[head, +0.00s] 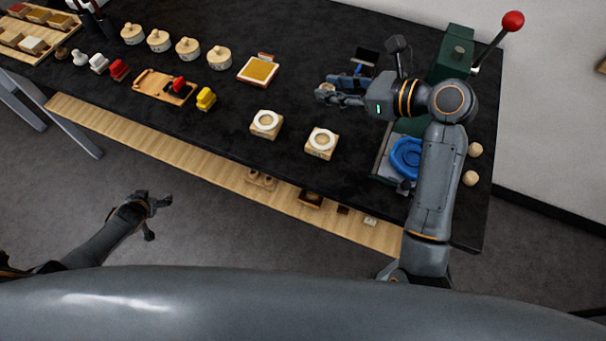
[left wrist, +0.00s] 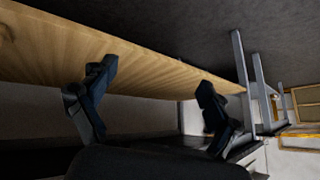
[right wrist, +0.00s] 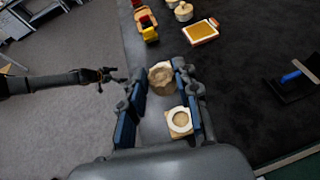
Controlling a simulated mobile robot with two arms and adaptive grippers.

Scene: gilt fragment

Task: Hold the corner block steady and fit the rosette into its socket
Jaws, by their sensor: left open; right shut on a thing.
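Two pale wooden corner blocks with white rings around round sockets stand near the table's front edge, a left block (head: 266,123) and a right block (head: 321,143). My right gripper (head: 328,92) is above the table, behind the right block, shut on a small brown, rough-faced round piece, seemingly the rosette (right wrist: 161,77). One block (right wrist: 180,121) shows beyond its fingers in the right wrist view; I cannot tell which. My left gripper (head: 157,203) is open and empty, off the table's front edge and touching neither block. It also shows in the left wrist view (left wrist: 155,100).
A gold pad (head: 258,70), a yellow-handled stamp (head: 205,98) and several lidded pots (head: 187,48) stand further left. A green press (head: 457,52) with a red-knobbed lever and a blue ring (head: 408,157) are at right. A wooden shelf (head: 190,148) runs below the tabletop.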

